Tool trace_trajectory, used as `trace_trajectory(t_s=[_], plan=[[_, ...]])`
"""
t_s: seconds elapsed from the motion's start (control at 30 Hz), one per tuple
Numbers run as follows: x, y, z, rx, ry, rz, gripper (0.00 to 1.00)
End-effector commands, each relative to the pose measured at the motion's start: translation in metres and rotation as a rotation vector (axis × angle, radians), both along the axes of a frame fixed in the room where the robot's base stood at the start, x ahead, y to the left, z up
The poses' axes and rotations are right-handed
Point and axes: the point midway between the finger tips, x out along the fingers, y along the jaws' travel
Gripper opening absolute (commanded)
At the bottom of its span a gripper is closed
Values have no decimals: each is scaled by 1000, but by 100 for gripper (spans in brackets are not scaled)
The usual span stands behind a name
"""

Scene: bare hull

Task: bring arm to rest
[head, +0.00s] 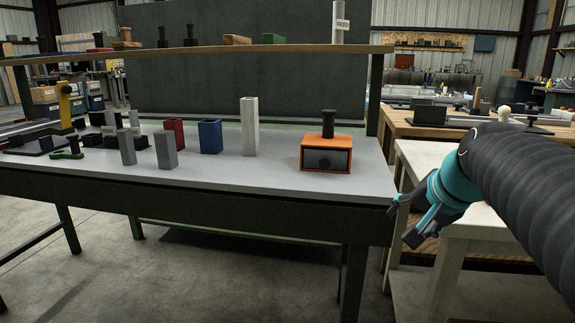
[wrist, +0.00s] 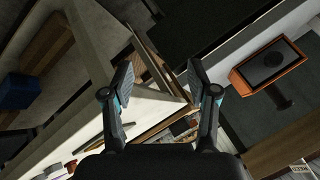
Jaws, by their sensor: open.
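My gripper (head: 408,220) is at the right in the head view, just off the right front corner of the grey-topped workbench (head: 232,172). In the wrist view my gripper (wrist: 160,78) has its two fingers wide apart with nothing between them. My teal wrist and dark ribbed arm come in from the right edge. The orange box (head: 314,155) with a black post on top stands on the bench to the left of my gripper; it also shows at the upper right of the wrist view (wrist: 268,64). My gripper is apart from it.
A white table (head: 440,165) stands behind and below my gripper, close to it. On the bench are a white post (head: 249,127), a blue open box (head: 210,137), a red box (head: 175,133) and grey blocks (head: 166,150). A wooden shelf (head: 200,51) spans above. The floor in front is clear.

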Motion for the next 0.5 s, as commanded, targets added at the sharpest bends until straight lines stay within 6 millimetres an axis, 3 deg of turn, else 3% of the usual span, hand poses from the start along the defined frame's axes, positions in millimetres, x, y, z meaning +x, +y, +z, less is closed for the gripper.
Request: trace_trajectory(t_s=[0.03,0.1,0.3,0.4,0.5], plan=[[-23,8,-26,-88,42,87,59],[-52,16,-59,-204,95,206,59],[-134,35,-138,-423,212,457,59],[-160,44,-158,-460,224,513,59],[-171,54,-160,-471,197,546,59]])
